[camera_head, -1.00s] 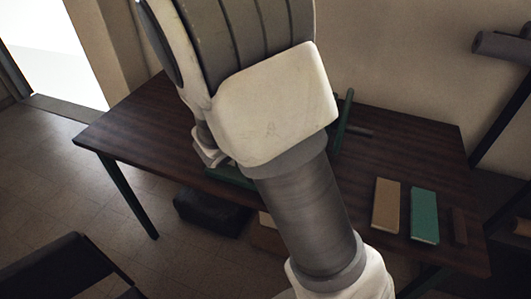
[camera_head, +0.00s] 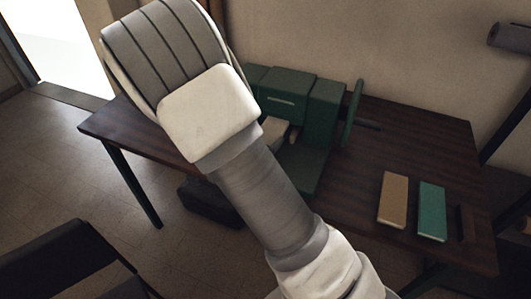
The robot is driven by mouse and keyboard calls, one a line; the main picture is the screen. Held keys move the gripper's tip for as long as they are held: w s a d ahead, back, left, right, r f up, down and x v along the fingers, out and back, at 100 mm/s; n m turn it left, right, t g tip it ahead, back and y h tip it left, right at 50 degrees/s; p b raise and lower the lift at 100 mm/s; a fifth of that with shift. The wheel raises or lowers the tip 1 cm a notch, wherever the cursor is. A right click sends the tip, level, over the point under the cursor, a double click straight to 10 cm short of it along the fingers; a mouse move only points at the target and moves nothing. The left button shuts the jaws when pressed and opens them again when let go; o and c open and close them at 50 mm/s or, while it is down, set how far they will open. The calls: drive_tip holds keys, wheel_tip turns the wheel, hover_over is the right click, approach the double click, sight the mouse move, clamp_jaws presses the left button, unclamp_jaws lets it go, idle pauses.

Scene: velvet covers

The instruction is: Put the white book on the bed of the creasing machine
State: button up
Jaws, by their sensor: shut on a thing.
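The green creasing machine (camera_head: 320,108) stands on the dark wooden table, with a handle upright at its right side. Its flat green bed (camera_head: 302,167) reaches toward me, partly hidden by my arm. A pale shape, apparently the white book (camera_head: 272,130), shows past my arm, in front of the machine's body and above the bed's left part. My gripper (camera_head: 292,133) is almost wholly hidden behind my arm; only a small part seems to show at the pale shape's right end. It is shut on the book. I cannot tell whether the book touches the bed.
A tan book (camera_head: 393,199) and a teal book (camera_head: 432,211) lie at the right of the table (camera_head: 365,165), with a dark brown block (camera_head: 466,223) beside them. A black chair (camera_head: 70,260) stands at lower left. A dark box (camera_head: 212,205) is under the table.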

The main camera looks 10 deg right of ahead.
drive_tip(key=shift+f, duration=2.65)
drive_tip(key=shift+b, duration=0.3)
drive_tip(key=shift+f, duration=0.15)
drive_tip(key=o, duration=1.2)
drive_tip(key=shift+o, duration=0.2)
